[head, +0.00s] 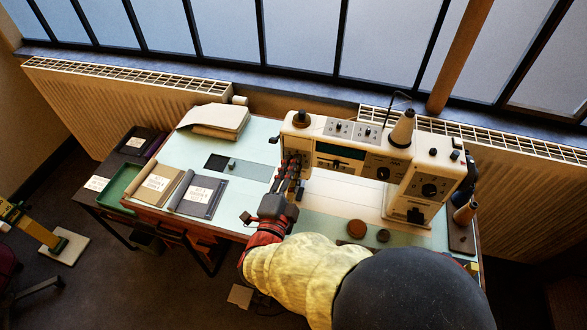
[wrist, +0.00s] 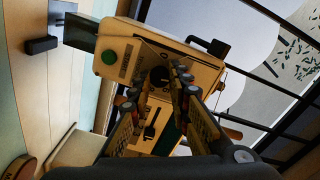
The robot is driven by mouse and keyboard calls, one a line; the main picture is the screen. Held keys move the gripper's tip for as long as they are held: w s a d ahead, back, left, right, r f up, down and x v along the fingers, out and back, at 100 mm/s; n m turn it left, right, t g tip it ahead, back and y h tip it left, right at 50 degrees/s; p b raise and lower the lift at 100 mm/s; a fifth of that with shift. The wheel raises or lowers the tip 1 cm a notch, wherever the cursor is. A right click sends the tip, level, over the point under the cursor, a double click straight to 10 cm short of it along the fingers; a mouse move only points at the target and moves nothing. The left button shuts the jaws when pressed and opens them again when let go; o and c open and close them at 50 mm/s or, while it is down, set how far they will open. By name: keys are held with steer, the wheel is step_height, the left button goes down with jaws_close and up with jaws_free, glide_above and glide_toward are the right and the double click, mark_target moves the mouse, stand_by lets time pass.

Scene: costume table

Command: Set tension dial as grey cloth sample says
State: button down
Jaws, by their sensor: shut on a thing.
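The cream sewing machine (head: 300,128) stands on the table. In the wrist view, a dark round dial (wrist: 160,77) shows on its end face, between my fingers. My gripper (head: 293,163) is at the left end of the machine. In the wrist view my gripper (wrist: 163,72) is shut on the dial, with one finger on each side. The dial's marks and pointer are too small and shaded to read. The grey cloth sample (head: 212,209) lies at the table's left, with a white label (head: 201,194) whose writing I cannot read.
A beige cloth sample (head: 145,195) lies left of the grey one. Folded cream cloth (head: 215,118) lies at the back. A green tray (head: 121,182) is at far left. Two round brown things (head: 357,229) lie in front of the machine. The pale left-middle tabletop is mostly clear.

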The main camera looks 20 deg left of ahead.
steer(key=m, duration=2.1)
steer(key=shift+f+m, duration=0.2)
steer(key=shift+m, duration=0.2)
stand_by(0.3)
steer(key=c, duration=1.7)
jaws_free()
steer(key=shift+r, duration=0.1)
steer(key=shift+o, duration=0.2)
steer(key=s+d, duration=0.1)
steer(key=s, duration=1.1)
steer(key=shift+d, duration=0.15)
